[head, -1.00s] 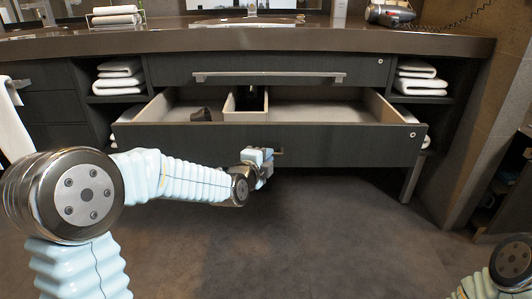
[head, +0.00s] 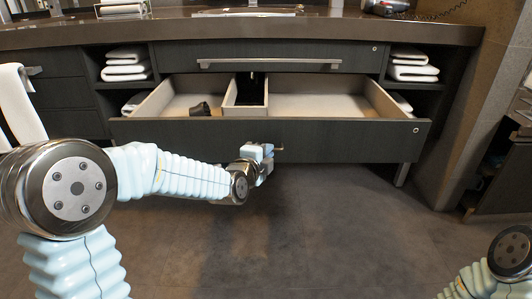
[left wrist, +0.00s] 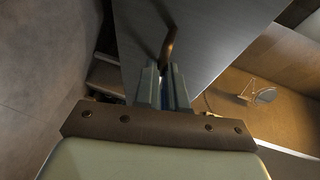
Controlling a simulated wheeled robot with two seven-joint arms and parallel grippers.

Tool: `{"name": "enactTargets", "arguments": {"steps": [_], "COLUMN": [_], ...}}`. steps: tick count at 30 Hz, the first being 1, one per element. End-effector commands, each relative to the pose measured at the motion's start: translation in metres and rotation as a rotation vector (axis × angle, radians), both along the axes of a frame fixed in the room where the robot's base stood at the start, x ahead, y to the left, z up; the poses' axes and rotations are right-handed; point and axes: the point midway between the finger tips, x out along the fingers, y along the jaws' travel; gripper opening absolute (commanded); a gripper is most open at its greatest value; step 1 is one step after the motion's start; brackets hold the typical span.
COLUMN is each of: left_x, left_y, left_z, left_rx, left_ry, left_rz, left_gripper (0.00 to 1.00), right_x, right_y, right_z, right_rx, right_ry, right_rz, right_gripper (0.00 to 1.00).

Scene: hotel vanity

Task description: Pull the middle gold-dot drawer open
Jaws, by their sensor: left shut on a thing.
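The middle drawer (head: 330,142) of the vanity is pulled well out, with its dark front below the top drawer. A small pale round dot (head: 416,130) marks its right end; I cannot tell its colour for sure. My left gripper (head: 268,150) is at the middle of the drawer front, shut on the handle (head: 280,149). Most of the handle is hidden by the gripper. In the left wrist view, the fingers (left wrist: 163,85) close around the brass-coloured handle (left wrist: 168,45) against the dark front. My right gripper is out of view; only part of that arm shows.
Inside the drawer are a small dark object (head: 200,109) and a pale divider box (head: 245,100). The top drawer (head: 300,55) is shut. Folded towels (head: 412,65) fill the side shelves. The floor (head: 330,230) in front is clear.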

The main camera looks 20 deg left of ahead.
Motion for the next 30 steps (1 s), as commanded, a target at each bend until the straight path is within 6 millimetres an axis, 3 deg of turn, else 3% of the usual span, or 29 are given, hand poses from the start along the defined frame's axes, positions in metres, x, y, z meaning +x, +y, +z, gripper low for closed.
{"name": "enactTargets", "arguments": {"steps": [1,2,6,17,20,30], "left_x": [0.0,0.0,0.0,-0.006,-0.02,-0.099], "left_y": [0.001,0.001,0.0,0.001,0.002,0.013], "left_z": [-0.001,-0.001,-0.001,0.002,0.006,0.022], "left_rx": [0.001,0.001,0.0,-0.001,-0.001,-0.002], "left_ry": [0.003,0.003,0.002,0.0,-0.001,-0.001], "left_rz": [0.001,0.001,0.001,0.0,0.0,0.001], "left_gripper": [0.0,0.15,0.36,0.36,0.36,0.36], "right_x": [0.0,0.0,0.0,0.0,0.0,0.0], "right_y": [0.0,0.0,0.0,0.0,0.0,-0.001], "right_z": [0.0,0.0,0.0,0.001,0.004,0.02], "right_rx": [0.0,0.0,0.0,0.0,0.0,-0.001], "right_ry": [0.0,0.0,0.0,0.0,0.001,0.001], "right_rz": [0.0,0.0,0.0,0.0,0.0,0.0], "right_gripper": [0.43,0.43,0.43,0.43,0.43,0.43]}}
